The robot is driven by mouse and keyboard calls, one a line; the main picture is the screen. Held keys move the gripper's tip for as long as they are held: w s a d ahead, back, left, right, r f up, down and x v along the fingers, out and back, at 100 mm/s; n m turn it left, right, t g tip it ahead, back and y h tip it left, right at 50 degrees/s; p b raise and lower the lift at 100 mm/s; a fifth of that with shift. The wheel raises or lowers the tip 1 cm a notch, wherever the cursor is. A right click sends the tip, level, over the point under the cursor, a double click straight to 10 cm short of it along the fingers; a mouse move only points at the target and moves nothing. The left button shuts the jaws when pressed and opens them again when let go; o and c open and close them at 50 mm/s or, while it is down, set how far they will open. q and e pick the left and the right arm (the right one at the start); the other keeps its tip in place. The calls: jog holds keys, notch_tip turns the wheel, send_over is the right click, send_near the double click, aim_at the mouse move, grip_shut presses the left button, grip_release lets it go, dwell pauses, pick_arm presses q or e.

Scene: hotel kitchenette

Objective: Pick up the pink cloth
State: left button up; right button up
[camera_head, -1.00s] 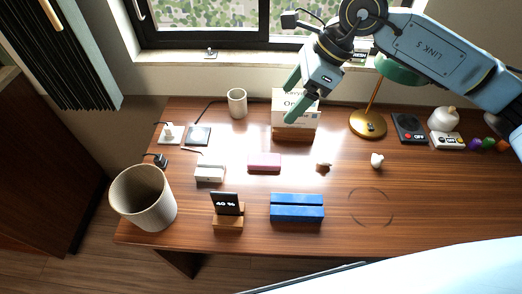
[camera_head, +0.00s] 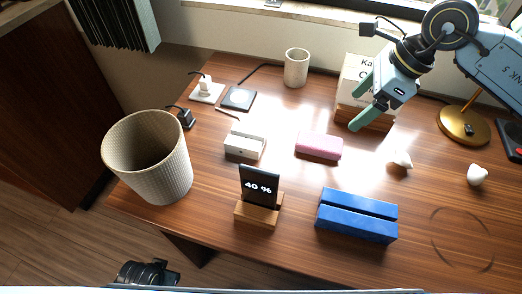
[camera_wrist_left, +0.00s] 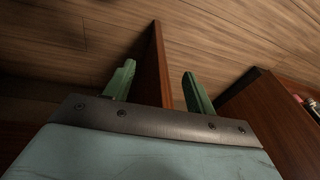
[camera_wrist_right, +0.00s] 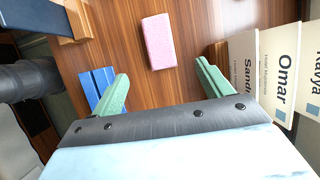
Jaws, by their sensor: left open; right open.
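The pink cloth (camera_head: 319,146) is a small folded block lying flat on the wooden desk, between the white box and the name cards in the head view. It also shows in the right wrist view (camera_wrist_right: 158,41), ahead of the fingers and apart from them. My right gripper (camera_head: 364,103) is open and empty above the desk, up and right of the cloth, in front of the name cards. Its fingers show in the right wrist view (camera_wrist_right: 162,86). My left gripper (camera_wrist_left: 157,82) is open and empty in its wrist view, with dark wood panels and wooden floor beyond it.
The blue block (camera_head: 356,216) and the phone stand (camera_head: 259,209) lie nearer than the cloth. The white box (camera_head: 245,145) is to its left, and the name cards (camera_head: 355,78) stand behind. A large woven bin (camera_head: 149,160) is at the left. Bare desk surrounds the cloth.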

jog(key=f, duration=0.2)
jog(key=b, duration=0.2)
send_over(321, 141)
jog(key=d, duration=0.3)
jog(key=f, duration=0.6)
jog(key=shift+s+a, duration=0.2)
jog(key=shift+b+x, duration=0.85)
jog(key=shift+x, duration=2)
pick_arm(q)
jog(key=w+d+r, duration=0.2)
jog(key=d+r, duration=0.2)
jog(key=r, duration=0.4)
jog(key=shift+r+t+h, duration=0.2)
jog(key=shift+t+h, duration=0.1)
jog(key=shift+t, duration=0.1)
pick_arm(e)
jog(key=shift+s+a+r, duration=0.1)
jog(key=shift+a, duration=0.1)
pick_arm(q)
jog(key=shift+w, duration=0.1)
